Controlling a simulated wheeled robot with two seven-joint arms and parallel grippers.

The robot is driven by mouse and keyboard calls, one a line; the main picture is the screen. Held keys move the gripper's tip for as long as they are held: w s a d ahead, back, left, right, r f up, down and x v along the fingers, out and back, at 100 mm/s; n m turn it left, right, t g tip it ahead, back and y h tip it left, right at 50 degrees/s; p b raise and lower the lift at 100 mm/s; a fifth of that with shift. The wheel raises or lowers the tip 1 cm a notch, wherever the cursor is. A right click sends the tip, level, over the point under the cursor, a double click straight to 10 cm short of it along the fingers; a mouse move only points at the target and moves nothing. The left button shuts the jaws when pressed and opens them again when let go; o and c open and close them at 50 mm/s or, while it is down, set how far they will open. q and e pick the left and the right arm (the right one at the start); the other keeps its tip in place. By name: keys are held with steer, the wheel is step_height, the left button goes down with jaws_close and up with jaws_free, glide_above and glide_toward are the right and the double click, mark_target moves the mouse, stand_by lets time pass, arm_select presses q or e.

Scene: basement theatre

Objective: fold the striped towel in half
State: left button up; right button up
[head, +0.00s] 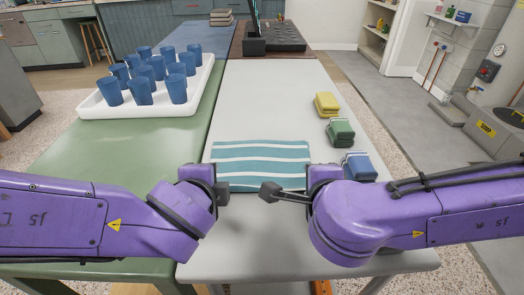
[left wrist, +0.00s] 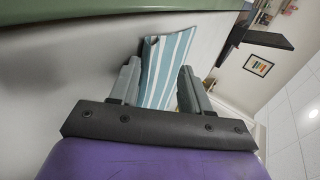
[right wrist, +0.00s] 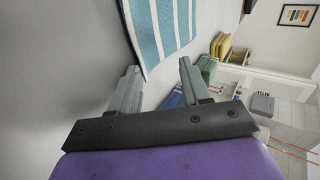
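The striped towel (head: 260,153), teal with white stripes, lies flat on the light grey table in the head view. Its near edge is partly behind my grippers. My left gripper (head: 222,194) is at its near left corner; in the left wrist view its fingers (left wrist: 157,85) are apart, with the towel (left wrist: 165,65) beyond and between them. My right gripper (head: 268,192) is by the near right part of the towel. In the right wrist view its fingers (right wrist: 160,85) are apart and nothing is between the tips; the towel (right wrist: 163,30) lies just beyond.
Folded yellow (head: 326,104), green (head: 340,131) and blue (head: 359,166) cloths line the table's right side. A white tray (head: 150,107) with several blue cups stands on the green table at left. The grey table (head: 270,95) is clear beyond the towel.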

arm_select(q)
steer(key=r, duration=0.1)
steer(key=s+r, duration=0.1)
steer(key=r, duration=0.1)
steer(key=shift+s+r, duration=0.1)
arm_select(e)
steer(key=r, duration=0.1)
steer(key=s+r, duration=0.1)
steer(key=r, duration=0.1)
steer(key=shift+s+r, duration=0.1)
steer(key=shift+r, duration=0.05)
arm_select(q)
steer(key=s+r, duration=0.4)
steer(key=r, duration=0.1)
steer(key=shift+s+r, duration=0.4)
arm_select(e)
steer(key=s+r, duration=0.4)
steer(key=r, duration=0.1)
steer(key=shift+s+r, duration=0.35)
steer(key=shift+s, duration=0.05)
